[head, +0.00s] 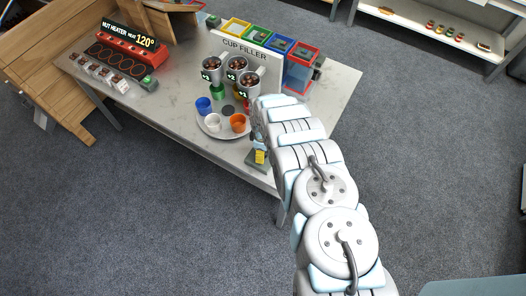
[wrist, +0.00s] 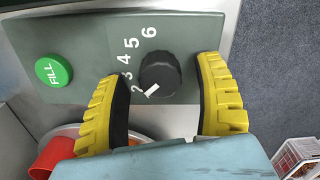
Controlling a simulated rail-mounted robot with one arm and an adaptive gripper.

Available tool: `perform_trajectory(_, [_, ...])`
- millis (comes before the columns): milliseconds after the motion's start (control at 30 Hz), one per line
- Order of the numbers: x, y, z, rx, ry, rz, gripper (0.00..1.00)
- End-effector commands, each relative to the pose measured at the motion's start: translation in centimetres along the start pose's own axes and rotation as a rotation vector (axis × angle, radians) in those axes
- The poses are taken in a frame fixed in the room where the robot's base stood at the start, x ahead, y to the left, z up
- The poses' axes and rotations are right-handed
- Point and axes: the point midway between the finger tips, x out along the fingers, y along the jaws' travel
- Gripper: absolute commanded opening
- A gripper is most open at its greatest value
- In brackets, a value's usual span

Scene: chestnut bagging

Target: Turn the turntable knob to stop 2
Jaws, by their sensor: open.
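In the wrist view the black turntable knob (wrist: 160,72) sits on a dark panel marked with white numbers 2 to 6. Its white pointer is at the lower left, just below the 2; the exact stop is hard to tell. My gripper (wrist: 161,75) is open, with one yellow finger on each side of the knob and visible gaps between. In the head view the round turntable (head: 205,128) carries a blue cup (head: 204,104), a white cup (head: 212,122) and an orange cup (head: 238,122). My arm hides the knob there.
A green FILL button (wrist: 53,71) is left of the knob. Metal cups of chestnuts hang by the cup filler sign (head: 246,50), with coloured bins (head: 279,45) behind. A nut heater (head: 122,58) stands at the table's left, with small items before it.

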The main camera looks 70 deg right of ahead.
Motion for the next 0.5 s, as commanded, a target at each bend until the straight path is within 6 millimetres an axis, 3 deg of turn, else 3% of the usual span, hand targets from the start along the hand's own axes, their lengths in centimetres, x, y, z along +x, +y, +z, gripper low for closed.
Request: perform_trajectory(500, [-4.3,0.0,0.0,-0.001,-0.001,0.0,0.69])
